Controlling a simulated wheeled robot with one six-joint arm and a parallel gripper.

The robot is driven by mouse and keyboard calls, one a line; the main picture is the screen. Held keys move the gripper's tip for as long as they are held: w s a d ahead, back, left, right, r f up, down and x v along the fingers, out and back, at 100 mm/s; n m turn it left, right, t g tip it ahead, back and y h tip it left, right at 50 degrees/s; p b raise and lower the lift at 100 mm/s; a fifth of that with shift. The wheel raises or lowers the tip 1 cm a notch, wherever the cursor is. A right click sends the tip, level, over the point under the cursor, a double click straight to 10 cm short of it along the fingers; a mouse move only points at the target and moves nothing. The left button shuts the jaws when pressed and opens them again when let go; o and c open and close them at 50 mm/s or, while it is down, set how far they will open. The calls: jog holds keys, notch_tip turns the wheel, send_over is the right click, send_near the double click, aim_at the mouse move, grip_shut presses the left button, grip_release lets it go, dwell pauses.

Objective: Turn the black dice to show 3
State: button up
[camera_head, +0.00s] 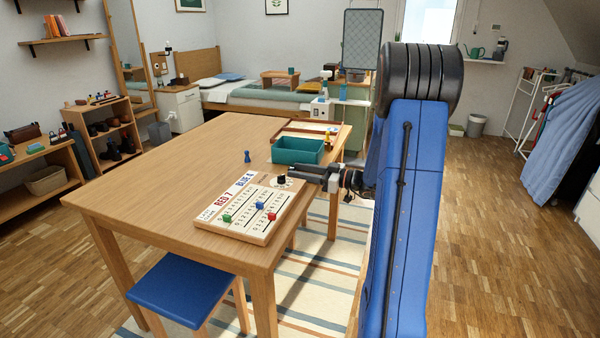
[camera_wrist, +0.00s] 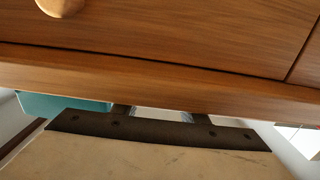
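A small black object (camera_head: 281,180), seemingly the black dice, is at the far right corner of the cream score board (camera_head: 236,229) on the wooden table. Its top face and pips are too small to read. My gripper (camera_head: 299,171) reaches in level from the right, with its tip close beside the black object; I cannot tell whether they touch. The fingers are too small to read in the head view. The wrist view shows wooden surfaces and a dark bolted bar, and the dice is not seen there.
A teal open box (camera_head: 297,150) stands just behind my gripper. A blue pawn (camera_head: 247,157) stands left of it. Green, blue and red pieces lie on the board. A blue stool (camera_head: 181,287) is at the table's front. The table's left side (camera_head: 150,165) is clear.

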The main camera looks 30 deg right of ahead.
jog(key=v, duration=1.7)
jog(key=shift+s+d, duration=0.2)
